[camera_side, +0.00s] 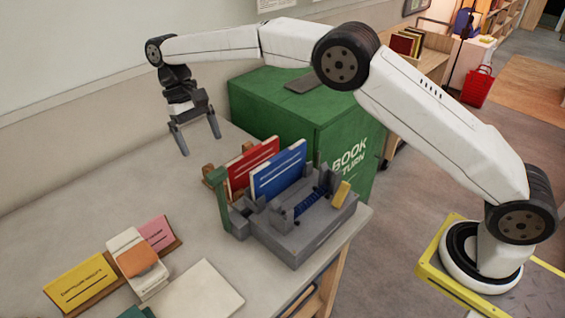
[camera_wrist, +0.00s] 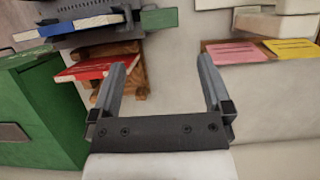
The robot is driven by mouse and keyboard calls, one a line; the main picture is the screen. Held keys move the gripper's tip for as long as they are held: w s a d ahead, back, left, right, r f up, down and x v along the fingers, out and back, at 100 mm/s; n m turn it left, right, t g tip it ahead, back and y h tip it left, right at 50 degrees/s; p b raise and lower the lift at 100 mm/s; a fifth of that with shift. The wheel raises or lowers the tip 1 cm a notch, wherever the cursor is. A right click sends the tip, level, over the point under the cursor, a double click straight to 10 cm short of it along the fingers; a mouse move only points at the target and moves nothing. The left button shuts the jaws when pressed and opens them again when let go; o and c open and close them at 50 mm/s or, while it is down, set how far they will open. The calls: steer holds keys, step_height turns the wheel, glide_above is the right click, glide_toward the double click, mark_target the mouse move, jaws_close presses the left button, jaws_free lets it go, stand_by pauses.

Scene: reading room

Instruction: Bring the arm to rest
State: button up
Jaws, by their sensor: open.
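My gripper (camera_side: 199,143) hangs above the grey table (camera_side: 90,225) near its back edge, with its fingers pointing down. It is open, and nothing is between its fingers. In the wrist view my gripper (camera_wrist: 166,80) shows two parted fingers over bare table. The arm reaches across from its yellow-edged base at the right. To the right of my gripper in the side view stand a red book (camera_side: 251,166) and a blue book (camera_side: 279,170), both upright. The red book (camera_wrist: 95,70) also shows left of the fingers in the wrist view.
A grey fixture (camera_side: 300,235) with a green post holds the table's right end. A green book return bin (camera_side: 300,115) stands behind it. The table's left middle is clear.

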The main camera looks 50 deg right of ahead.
steer(key=shift+d, duration=0.15)
steer(key=s+d+f+t, duration=0.35)
steer(key=s+d, duration=0.55)
steer(key=d, duration=0.3)
steer(key=s+d+f+t, duration=0.2)
steer(key=s+d, duration=0.1)
steer(key=s, duration=0.4)
steer(key=s+d+f+t, duration=0.1)
steer(key=s+d, duration=0.2)
steer(key=s, duration=0.5)
steer(key=shift+s+f+t, duration=0.2)
steer(key=shift+f+t, duration=0.15)
steer(key=shift+f, duration=0.05)
